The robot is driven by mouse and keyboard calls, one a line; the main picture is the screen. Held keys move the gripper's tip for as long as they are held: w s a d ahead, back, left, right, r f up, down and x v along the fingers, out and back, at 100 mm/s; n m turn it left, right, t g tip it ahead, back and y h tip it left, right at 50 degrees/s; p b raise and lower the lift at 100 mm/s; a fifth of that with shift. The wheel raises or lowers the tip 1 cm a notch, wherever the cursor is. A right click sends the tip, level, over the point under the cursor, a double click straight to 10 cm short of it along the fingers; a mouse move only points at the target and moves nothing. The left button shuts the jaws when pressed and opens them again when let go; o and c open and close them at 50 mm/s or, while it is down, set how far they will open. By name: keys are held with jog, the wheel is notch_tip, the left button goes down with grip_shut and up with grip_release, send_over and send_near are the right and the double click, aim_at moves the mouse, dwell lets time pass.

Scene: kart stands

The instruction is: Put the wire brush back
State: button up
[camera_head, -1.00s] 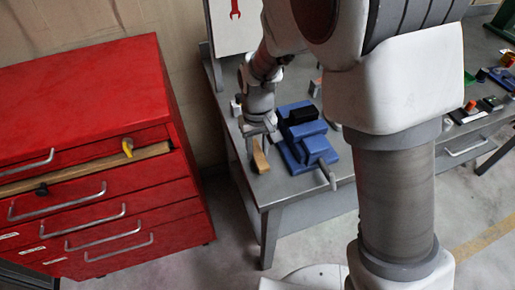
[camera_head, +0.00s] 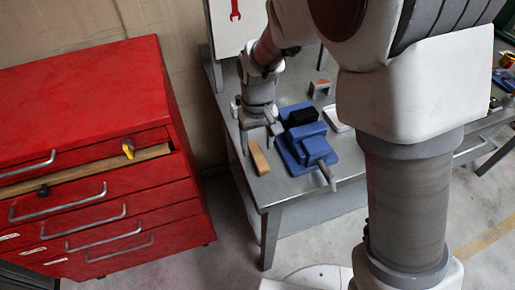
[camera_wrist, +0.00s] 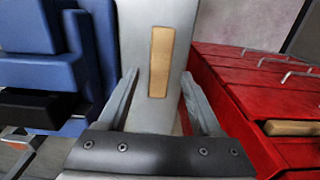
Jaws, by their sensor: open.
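The wire brush, seen as a narrow tan wooden block (camera_head: 259,158), lies at the near left end of the grey workbench (camera_head: 270,190), left of the blue vise (camera_head: 306,145). Its bristles cannot be seen. In the wrist view the block (camera_wrist: 161,62) lies lengthwise between the fingers and beyond their tips. My gripper (camera_head: 260,134) is open and empty above the bench, just behind the block in the head view. It also shows in the wrist view (camera_wrist: 158,78), with a clear gap between its fingers and the block.
A red tool cabinet (camera_head: 90,95) stands left of the bench across a floor gap. Its partly open upper drawer (camera_head: 90,172) has a wooden edge, with a yellow item (camera_head: 128,148) there. The vise handle (camera_head: 327,176) sticks out toward the bench's front.

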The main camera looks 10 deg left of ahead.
aim_at(257, 154)
jog(key=d+r+m+t, duration=0.1)
jog(key=d+r, duration=0.2)
jog(key=r, duration=0.4)
jog(key=d+r, duration=0.3)
jog(key=r, duration=0.4)
jog(key=s+d+r+m+t, duration=0.2)
jog(key=s+d+r, duration=0.1)
jog(key=s+d, duration=0.4)
jog(key=s+d+r+m+t, duration=0.2)
jog(key=s+d+r+m, duration=0.1)
jog(key=s+d, duration=0.4)
jog(key=d+p, duration=0.1)
jog(key=d, duration=0.2)
jog(key=shift+d+r+t, duration=0.3)
jog(key=shift+d, duration=0.05)
jog(key=shift+r, duration=0.25)
